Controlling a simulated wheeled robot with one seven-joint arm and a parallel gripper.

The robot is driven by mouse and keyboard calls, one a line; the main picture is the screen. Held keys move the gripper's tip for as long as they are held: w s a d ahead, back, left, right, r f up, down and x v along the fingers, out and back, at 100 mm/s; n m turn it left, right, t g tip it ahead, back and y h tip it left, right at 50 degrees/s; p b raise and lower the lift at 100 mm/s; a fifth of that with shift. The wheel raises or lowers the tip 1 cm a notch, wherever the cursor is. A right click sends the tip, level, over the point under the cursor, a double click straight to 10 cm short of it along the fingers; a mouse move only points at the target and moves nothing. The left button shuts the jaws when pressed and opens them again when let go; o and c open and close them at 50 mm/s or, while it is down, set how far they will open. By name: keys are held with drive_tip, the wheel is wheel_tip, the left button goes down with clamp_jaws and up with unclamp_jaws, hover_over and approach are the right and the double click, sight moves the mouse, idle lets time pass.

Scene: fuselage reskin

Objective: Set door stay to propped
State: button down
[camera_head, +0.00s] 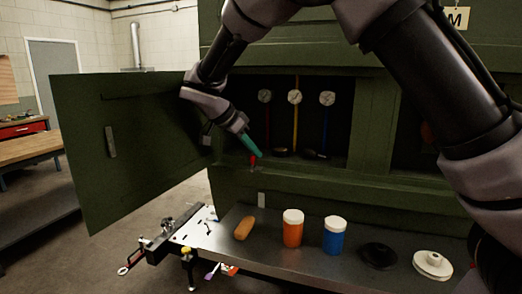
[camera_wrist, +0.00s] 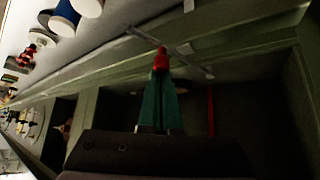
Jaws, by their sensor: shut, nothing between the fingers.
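The green access door (camera_head: 115,160) stands swung open at the left of the bay. A small red knob (camera_head: 252,160) sits at the sill of the opening, on the door side. In the wrist view the red knob (camera_wrist: 160,62) is right at my fingertips, on or beside a thin grey rod (camera_wrist: 193,65), seemingly the door stay, that runs slantwise along the sill. My gripper (camera_head: 259,154) has teal fingers, shut with nothing between them; they also show in the wrist view (camera_wrist: 159,88). Whether the fingers touch the knob I cannot tell. The rod's ends are unclear.
Several gauges (camera_head: 295,97) on coloured stems stand inside the bay. A wooden workbench (camera_head: 30,148) stands far left.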

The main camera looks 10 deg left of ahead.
drive_tip(key=shift+s+a, duration=0.1)
drive_tip(key=shift+a, duration=0.45)
idle(0.4)
